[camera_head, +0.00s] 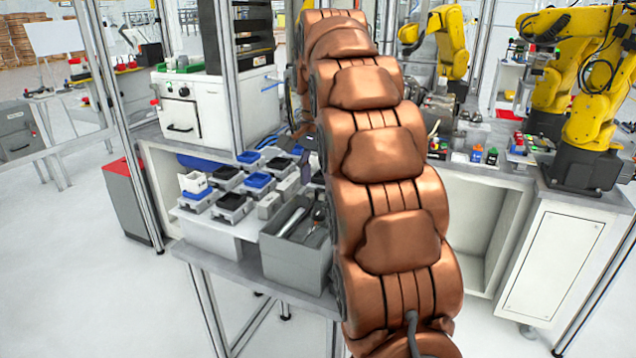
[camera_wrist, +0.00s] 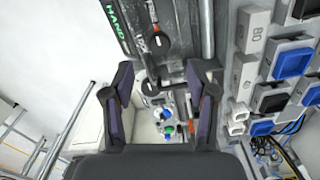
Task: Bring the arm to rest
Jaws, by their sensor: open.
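My copper-coloured arm (camera_head: 385,190) rises through the middle of the head view, bent upward and away. Its end is mostly hidden behind its own links in that view. My gripper (camera_wrist: 165,88) shows in the wrist view with its two dark fingers apart. No object is held between the fingers. Beyond them lies a grey bin (camera_wrist: 208,30) with tools in it, at the top of the wrist view. I cannot tell the exact distance between the fingers and the bin.
The grey bin (camera_head: 290,262) stands on a table just left of my arm. Several blocks with blue or black tops, such as this one (camera_head: 200,198), sit left of it. Yellow robot arms (camera_head: 590,100) stand at right. Metal posts (camera_head: 222,90) rise at left. Floor at lower left is clear.

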